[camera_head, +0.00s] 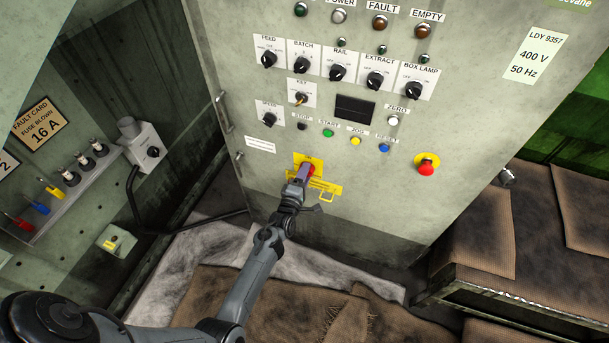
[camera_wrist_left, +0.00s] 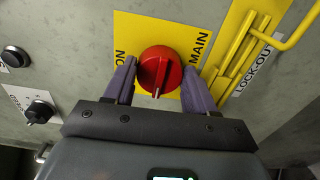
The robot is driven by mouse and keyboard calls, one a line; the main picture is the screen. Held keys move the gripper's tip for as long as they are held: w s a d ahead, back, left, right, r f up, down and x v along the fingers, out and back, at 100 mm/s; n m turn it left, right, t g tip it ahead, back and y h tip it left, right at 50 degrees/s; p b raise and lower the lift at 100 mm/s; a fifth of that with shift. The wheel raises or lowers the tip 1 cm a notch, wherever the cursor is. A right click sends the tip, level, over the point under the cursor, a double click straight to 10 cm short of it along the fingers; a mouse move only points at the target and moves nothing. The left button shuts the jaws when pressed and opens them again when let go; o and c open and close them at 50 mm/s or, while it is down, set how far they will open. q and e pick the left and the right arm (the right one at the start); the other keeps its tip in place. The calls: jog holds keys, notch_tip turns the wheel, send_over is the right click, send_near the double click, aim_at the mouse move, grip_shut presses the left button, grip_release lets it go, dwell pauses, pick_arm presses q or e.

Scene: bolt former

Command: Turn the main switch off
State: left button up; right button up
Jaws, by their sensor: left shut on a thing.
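The main switch is a red round knob (camera_head: 310,169) on a yellow plate low on the grey panel. In the left wrist view the red knob (camera_wrist_left: 160,71) has a raised grip bar running up and down the picture. The yellow plate (camera_wrist_left: 150,25) carries the words ON, left of the knob, and MAIN, right of it. My left gripper (camera_head: 304,172) is at the knob, with its purple fingers on either side, shut on it. The fingers partly cover the plate. My right gripper is not in view.
A yellow lock-out bracket (camera_wrist_left: 245,50) stands close beside the right finger. A red emergency button (camera_head: 426,168) is to the right on the panel. Several selector knobs and push buttons, such as the green one (camera_head: 328,133), sit above. Brown sacking (camera_head: 480,220) covers a bench at right.

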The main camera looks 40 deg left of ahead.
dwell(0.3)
pick_arm(q)
jog(key=o, duration=1)
